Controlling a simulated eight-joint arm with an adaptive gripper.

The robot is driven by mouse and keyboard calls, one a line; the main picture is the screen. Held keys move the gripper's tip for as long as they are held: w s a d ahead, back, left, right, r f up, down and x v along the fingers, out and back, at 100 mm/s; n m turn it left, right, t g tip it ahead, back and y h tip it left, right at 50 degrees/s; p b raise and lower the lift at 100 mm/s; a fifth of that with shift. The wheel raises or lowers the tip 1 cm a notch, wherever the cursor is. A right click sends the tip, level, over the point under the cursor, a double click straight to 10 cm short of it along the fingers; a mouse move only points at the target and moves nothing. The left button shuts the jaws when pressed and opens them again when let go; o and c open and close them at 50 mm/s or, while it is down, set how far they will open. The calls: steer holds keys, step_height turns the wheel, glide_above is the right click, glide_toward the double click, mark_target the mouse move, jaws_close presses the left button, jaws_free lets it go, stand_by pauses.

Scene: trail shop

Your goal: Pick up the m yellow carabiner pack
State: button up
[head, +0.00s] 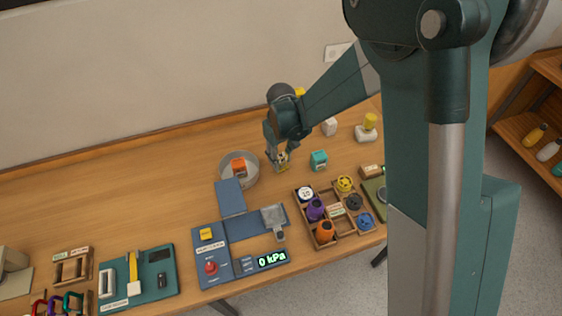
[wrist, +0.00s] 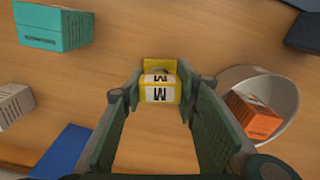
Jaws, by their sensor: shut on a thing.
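The yellow carabiner pack (wrist: 159,84) shows in the wrist view with a white label marked M, between the fingertips of my gripper (wrist: 160,98). My gripper is shut on it. In the head view my gripper (head: 278,148) points down over the table, and a small part of the pack (head: 283,158) shows at its tips. I cannot tell whether the pack touches the table.
A round grey bowl (head: 224,161) holding an orange pack (head: 239,166) stands to the left. A teal pack (head: 319,159) stands to the right. Nearer are a blue panel (head: 212,235) and a wooden divided tray (head: 306,213) with several coloured items.

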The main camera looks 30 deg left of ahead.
steer(key=shift+r, duration=0.15)
steer(key=shift+r, duration=4.8)
